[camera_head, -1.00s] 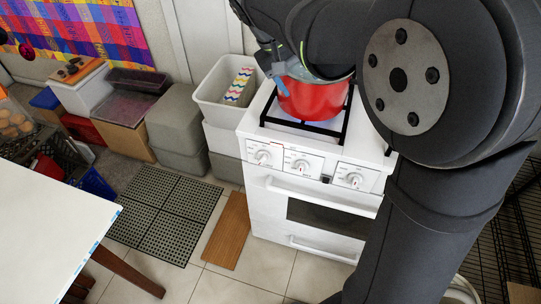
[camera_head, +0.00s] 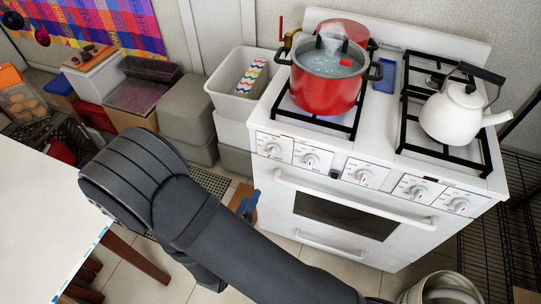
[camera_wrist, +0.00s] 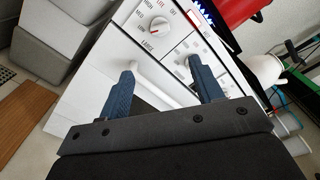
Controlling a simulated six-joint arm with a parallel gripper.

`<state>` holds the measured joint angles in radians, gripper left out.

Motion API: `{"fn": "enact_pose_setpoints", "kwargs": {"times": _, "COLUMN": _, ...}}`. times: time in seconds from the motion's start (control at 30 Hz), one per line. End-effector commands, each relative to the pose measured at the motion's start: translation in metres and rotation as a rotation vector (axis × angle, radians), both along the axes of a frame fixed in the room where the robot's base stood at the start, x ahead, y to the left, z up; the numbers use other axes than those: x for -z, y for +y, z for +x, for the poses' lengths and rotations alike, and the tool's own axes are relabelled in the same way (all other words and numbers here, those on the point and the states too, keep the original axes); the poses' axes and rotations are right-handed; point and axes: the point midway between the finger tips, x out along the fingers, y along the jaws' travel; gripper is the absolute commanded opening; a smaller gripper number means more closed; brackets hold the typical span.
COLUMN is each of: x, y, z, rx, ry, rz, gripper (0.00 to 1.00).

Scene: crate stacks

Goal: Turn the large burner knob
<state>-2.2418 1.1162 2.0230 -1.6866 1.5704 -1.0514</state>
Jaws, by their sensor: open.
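The white stove (camera_head: 262,185) has a row of white knobs on its front panel. In the wrist view, the large burner knob (camera_wrist: 154,24) is near the top, with "LARGE" printed beside it and a red mark on its dial. It appears to be the leftmost knob (camera_head: 272,149) in the head view. My gripper (camera_wrist: 157,72) is open and empty, its blue fingers spread below the knob in the wrist view and apart from it. In the head view, one blue finger (camera_head: 249,204) shows low in front of the stove; the rest is hidden behind my arm.
A steaming red pot (camera_head: 322,95) stands over a blue flame on the left burner. A white kettle (camera_head: 455,115) is at right. The oven handle (camera_head: 350,200) runs below the knobs. Bins (camera_head: 190,108) stand left of the stove; a white table (camera_head: 45,200) is at far left.

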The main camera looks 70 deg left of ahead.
Motion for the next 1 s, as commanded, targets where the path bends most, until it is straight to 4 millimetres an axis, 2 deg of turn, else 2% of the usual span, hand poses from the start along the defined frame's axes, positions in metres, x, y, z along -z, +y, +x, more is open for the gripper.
{"fn": "enact_pose_setpoints", "kwargs": {"times": 0.27, "x": 0.000, "y": 0.019, "z": 0.021, "rx": 0.004, "ry": 0.000, "rz": 0.000, "gripper": 0.60}}
{"fn": "enact_pose_setpoints", "kwargs": {"times": 1.0, "x": 0.000, "y": 0.104, "z": 0.106, "rx": 0.005, "ry": 0.002, "rz": 0.003, "gripper": 0.60}}
